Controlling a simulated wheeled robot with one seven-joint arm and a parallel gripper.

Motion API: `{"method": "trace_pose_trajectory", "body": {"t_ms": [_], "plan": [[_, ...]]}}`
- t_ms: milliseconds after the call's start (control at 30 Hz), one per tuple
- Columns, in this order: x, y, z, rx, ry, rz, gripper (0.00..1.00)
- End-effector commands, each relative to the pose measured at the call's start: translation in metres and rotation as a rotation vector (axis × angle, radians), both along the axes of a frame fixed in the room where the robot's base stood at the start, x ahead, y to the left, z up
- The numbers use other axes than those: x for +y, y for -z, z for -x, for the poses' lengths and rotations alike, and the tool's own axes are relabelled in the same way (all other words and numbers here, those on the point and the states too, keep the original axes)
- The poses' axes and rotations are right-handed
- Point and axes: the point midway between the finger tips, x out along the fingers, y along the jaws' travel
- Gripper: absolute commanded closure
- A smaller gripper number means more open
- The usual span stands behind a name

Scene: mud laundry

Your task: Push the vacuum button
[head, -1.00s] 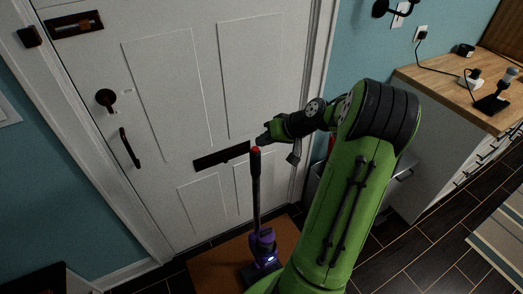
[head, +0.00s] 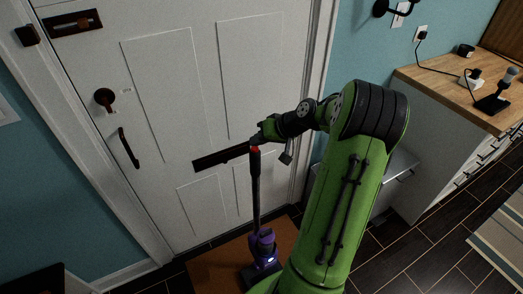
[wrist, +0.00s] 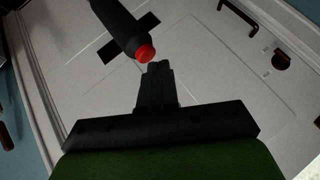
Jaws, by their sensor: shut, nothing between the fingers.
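The vacuum (head: 258,195) stands upright on a brown mat in front of the white door, with a dark handle and a purple body. Its red button (head: 255,149) caps the top of the handle. The red button also shows in the wrist view (wrist: 146,54), just beyond and slightly left of my fingertips. My gripper (head: 257,139) is shut and empty, with its tips close to the red button in the head view. In the wrist view my fingertips (wrist: 159,65) sit beside the button; I cannot tell whether they touch it.
The white door (head: 160,90) with its dark mail slot (head: 215,158) is close behind the vacuum. A wooden counter (head: 445,80) with chargers stands at the right. The brown mat (head: 213,270) lies under the vacuum. Dark tiled floor (head: 440,225) is open at the right.

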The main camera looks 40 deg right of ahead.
Motion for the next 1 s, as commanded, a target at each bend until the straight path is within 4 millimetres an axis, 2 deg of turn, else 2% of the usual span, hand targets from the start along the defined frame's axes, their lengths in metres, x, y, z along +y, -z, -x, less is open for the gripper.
{"method": "trace_pose_trajectory", "body": {"t_ms": [667,1000], "plan": [[0.0,0.007,0.0,0.0,0.001,-0.001,1.0],[0.002,-0.013,0.0,0.0,-0.001,0.001,1.0]]}}
